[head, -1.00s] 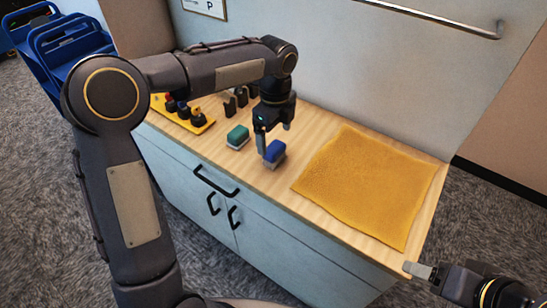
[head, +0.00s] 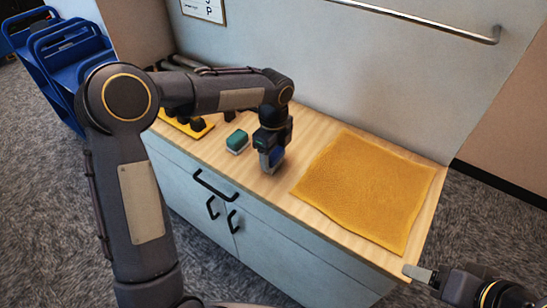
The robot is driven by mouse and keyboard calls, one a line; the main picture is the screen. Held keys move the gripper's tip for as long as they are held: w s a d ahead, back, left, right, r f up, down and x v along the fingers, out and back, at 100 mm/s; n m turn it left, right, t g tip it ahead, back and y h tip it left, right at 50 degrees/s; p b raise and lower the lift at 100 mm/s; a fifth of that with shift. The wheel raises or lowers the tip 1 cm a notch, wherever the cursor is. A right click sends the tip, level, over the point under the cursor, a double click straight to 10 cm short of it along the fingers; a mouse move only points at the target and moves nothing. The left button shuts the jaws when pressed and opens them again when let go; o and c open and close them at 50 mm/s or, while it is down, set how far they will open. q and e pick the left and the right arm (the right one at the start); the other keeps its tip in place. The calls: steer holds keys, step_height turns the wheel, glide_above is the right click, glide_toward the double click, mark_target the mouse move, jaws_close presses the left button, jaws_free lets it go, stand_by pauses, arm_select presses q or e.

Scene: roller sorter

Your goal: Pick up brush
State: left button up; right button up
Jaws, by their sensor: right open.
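A blue brush (head: 274,157) with a pale lower part is on the wooden counter, mostly hidden by my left gripper (head: 271,161). The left gripper points down with its fingers at the brush; I cannot tell whether they have closed on it. A green brush (head: 237,140) of the same shape stands just to the left on the counter. My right gripper (head: 420,273) is open and empty at the lower right, beside the counter's front right corner.
An orange cloth (head: 370,185) covers the right part of the counter (head: 270,187). A yellow tray (head: 187,125) with dark pieces is at the left, partly behind my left arm. A wall with a metal rail (head: 430,20) stands behind. Blue carts (head: 65,60) are far left.

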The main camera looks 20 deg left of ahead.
arm_select(q)
steer(key=c, duration=0.4)
steer(key=shift+r, duration=0.2)
steer(key=shift+r, duration=0.3)
step_height(320, 180, up, 2)
steer(key=shift+r, duration=0.1)
steer(key=s+r, duration=0.3)
steer(key=s, duration=0.1)
steer(key=s+r+b, duration=0.1)
steer(key=s+r, duration=0.2)
steer(key=s, duration=0.2)
steer(key=s+r, duration=0.4)
steer(key=s, duration=0.1)
steer(key=shift+a+b, duration=0.25)
steer(key=shift+b, duration=0.15)
